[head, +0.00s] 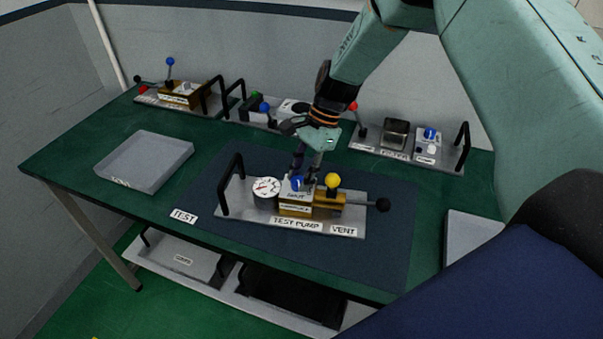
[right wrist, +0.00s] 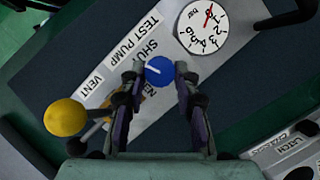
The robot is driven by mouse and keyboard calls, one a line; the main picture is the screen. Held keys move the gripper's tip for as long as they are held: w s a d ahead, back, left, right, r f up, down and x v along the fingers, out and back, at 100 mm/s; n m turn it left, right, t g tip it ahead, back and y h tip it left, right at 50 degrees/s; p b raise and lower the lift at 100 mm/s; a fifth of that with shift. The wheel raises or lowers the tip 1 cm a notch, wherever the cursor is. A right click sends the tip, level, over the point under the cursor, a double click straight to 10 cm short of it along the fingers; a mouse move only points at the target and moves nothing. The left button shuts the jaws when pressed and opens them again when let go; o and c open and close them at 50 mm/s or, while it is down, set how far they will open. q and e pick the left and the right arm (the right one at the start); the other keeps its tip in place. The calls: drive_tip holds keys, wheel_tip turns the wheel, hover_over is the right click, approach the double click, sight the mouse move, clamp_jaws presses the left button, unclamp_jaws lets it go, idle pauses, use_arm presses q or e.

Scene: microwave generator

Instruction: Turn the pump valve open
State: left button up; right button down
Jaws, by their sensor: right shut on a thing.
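The test pump unit (head: 345,231) stands on a dark mat in the middle of the green bench. It has a brass block (head: 295,210) with a "SHUT" label and a blue valve knob (head: 297,184) on top. My right gripper (head: 306,172) reaches down from above onto this knob. In the right wrist view, its two fingertips (right wrist: 160,73) are shut on either side of the blue knob (right wrist: 159,71), which bears a white line. The line points toward the upper left there. My left gripper is not in view.
A yellow ball knob (head: 333,180) stands close beside the blue one, and a round gauge (head: 266,190) on its other side. A black handle (head: 224,184) rises at the unit's left end. Other units, including the filter unit (head: 393,152), line the back. A grey tray (head: 145,160) sits left.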

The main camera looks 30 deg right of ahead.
idle(0.7)
drive_tip(key=c, duration=1)
unclamp_jaws()
drive_tip(key=shift+r, duration=0.1)
drive_tip(key=v, duration=1.2)
drive_tip(key=shift+a, duration=0.1)
